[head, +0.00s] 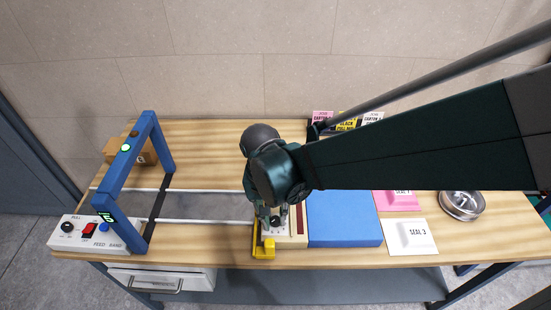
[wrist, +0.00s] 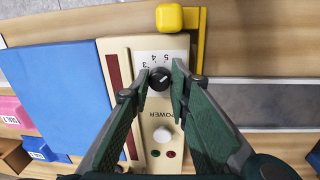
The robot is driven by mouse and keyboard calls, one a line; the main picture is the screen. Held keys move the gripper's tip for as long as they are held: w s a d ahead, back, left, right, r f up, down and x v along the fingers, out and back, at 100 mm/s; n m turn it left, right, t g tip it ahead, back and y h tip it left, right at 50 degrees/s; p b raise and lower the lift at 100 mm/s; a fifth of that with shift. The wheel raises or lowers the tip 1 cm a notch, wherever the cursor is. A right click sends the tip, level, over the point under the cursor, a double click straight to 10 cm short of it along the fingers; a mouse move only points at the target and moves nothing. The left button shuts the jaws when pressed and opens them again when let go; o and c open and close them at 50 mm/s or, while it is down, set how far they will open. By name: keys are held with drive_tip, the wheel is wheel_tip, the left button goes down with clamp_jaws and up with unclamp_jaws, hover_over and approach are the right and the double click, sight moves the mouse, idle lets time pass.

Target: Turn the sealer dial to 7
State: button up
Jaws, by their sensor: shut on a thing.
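The sealer (wrist: 128,85) is a cream unit with a dark red strip. Its black dial (wrist: 160,78) sits on a white scale plate, where 3, 4 and 5 show upside down. The other numbers are hidden by the fingers or too small to read. A short white mark shows on the dial; which number it points at I cannot tell. My gripper (wrist: 160,80) is shut on the dial, one green finger on each side. In the head view my gripper (head: 271,217) reaches down to the sealer's front panel (head: 282,234), and the dial is mostly hidden there.
A yellow-ended lever (head: 264,247) stands just left of the panel. A blue block (head: 342,219) adjoins it on the right. White SEAL 3 card (head: 411,236), metal bowl (head: 461,206) and blue feed frame (head: 128,165) stand farther off. A white knob (wrist: 163,135) lies below the dial.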

sight(272, 218)
drive_tip(key=m, duration=0.3)
drive_tip(key=shift+w+m, duration=0.1)
drive_tip(key=shift+m, duration=0.3)
drive_tip(key=shift+m+g, duration=0.4)
drive_tip(key=shift+m, duration=1.5)
drive_tip(key=o, duration=0.9)
drive_tip(key=shift+r+b, duration=0.2)
drive_tip(key=shift+b, duration=0.1)
drive_tip(key=r, duration=0.7)
drive_tip(key=w+a+r, duration=0.1)
drive_tip(key=r, duration=0.3)
drive_tip(key=shift+r, duration=0.3)
